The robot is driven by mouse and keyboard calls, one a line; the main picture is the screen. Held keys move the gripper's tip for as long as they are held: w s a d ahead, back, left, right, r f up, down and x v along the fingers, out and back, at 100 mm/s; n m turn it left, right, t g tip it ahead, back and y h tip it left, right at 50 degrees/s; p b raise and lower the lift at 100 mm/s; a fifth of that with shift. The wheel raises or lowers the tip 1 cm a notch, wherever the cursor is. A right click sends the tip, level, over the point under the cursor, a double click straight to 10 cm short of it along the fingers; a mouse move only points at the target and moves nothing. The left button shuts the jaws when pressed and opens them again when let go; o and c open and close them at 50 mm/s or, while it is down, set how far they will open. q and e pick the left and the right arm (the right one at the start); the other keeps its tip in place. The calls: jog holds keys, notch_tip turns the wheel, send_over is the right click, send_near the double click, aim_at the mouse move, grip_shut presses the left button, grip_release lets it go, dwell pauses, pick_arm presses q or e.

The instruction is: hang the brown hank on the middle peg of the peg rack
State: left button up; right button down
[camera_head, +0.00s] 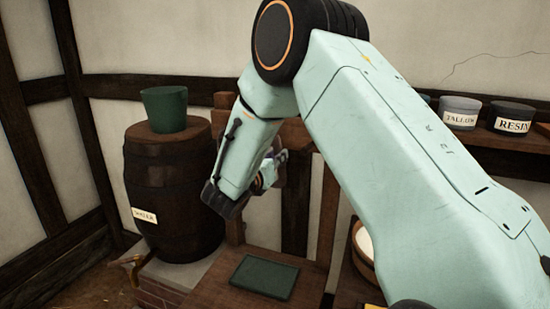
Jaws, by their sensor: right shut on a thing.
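A wooden frame that may be the peg rack (235,231) stands behind the gripper. Its pegs, including the middle one, are hidden, so I cannot tell whether the hank touches one. My left gripper is not in view.
A dark barrel (165,200) labelled as water stands at the left with a green bucket (165,108) on top. A dark green flat slab (264,277) lies on a wooden surface below the gripper. Labelled pots (459,111) stand on a shelf at the right.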

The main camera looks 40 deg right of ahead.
dwell(0.3)
jog(key=c, duration=1.1)
grip_release()
jog(key=v, duration=1.2)
